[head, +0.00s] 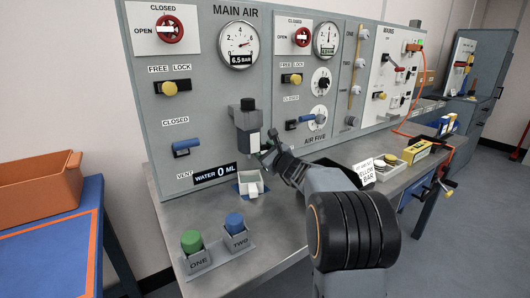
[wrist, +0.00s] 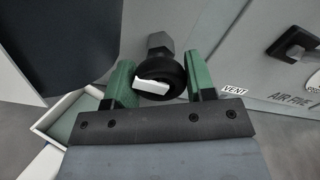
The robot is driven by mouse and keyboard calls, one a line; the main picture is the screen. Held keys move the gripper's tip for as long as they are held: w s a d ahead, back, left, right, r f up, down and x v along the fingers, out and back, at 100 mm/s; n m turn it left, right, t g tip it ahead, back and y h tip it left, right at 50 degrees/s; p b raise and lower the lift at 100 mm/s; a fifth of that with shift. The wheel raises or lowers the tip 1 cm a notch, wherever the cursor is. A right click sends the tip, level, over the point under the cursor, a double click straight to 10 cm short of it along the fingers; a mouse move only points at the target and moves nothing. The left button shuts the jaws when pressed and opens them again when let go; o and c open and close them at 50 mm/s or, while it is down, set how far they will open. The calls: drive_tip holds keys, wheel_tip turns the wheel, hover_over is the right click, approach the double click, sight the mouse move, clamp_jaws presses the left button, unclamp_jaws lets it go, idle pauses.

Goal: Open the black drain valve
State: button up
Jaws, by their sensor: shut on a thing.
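The black drain valve (wrist: 153,72) is a round dark knob with a white mark, on a grey hex fitting, in the wrist view. My gripper (wrist: 161,66) has its green fingers on either side of the knob and is shut on it. In the head view my gripper (head: 266,154) is at the lower end of the dark filter unit (head: 247,119) on the grey panel. The knob cannot be made out there. The water display (head: 214,174) reads 0 ML.
A small open white tray (head: 250,190) stands on the bench below the filter. Green (head: 192,241) and blue (head: 235,222) buttons marked ONE and TWO are at the front. A blue lever (head: 187,145) is on the panel to the left. The left bench top is mostly clear.

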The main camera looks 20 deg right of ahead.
drive_tip(key=shift+f+n+b, duration=0.25)
drive_tip(key=shift+n+b, duration=0.05)
drive_tip(key=shift+b, duration=0.45)
drive_tip(key=shift+r+n+b, duration=0.1)
drive_tip(key=shift+n+b, duration=0.4)
drive_tip(key=shift+b, duration=0.15)
drive_tip(key=shift+r, duration=0.15)
drive_tip(key=o, duration=0.9)
drive_tip(key=shift+o, duration=0.2)
drive_tip(key=s+d+p, duration=0.1)
drive_tip(key=s+d, duration=0.1)
drive_tip(key=s, duration=1.1)
drive_tip(key=shift+s+d, duration=0.3)
